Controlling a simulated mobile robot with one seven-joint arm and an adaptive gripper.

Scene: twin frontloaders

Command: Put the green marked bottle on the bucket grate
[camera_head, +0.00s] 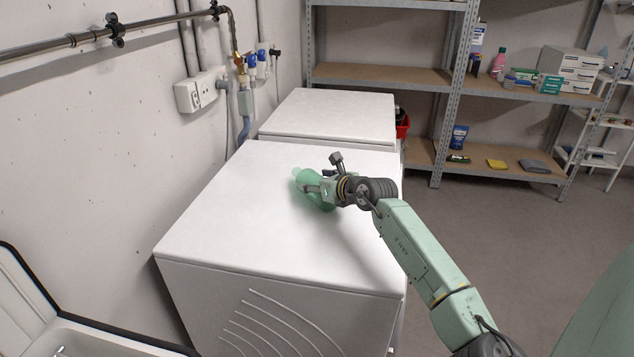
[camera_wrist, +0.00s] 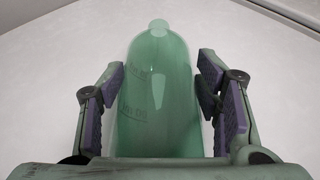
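The green bottle (camera_head: 314,190) is on the white top of the nearer machine (camera_head: 240,220) and appears to lie on its side. In the wrist view the translucent bottle (camera_wrist: 155,90), with faint markings on its left side, sits between the purple-padded fingers of my gripper (camera_wrist: 160,105). The fingers stand apart on both sides, with narrow gaps to the bottle, so my gripper looks open around it. My gripper (camera_head: 322,188) hides part of the bottle in the head view. A red bucket (camera_head: 403,128) shows partly behind the farther machine; its grate cannot be made out.
The second white machine (camera_head: 330,112) stands behind the first. Metal shelves (camera_head: 385,76) with bottles and boxes line the back. Pipes and a socket box (camera_head: 200,92) are on the left wall. An open lid (camera_head: 20,290) is at lower left. Floor (camera_head: 500,220) is clear at right.

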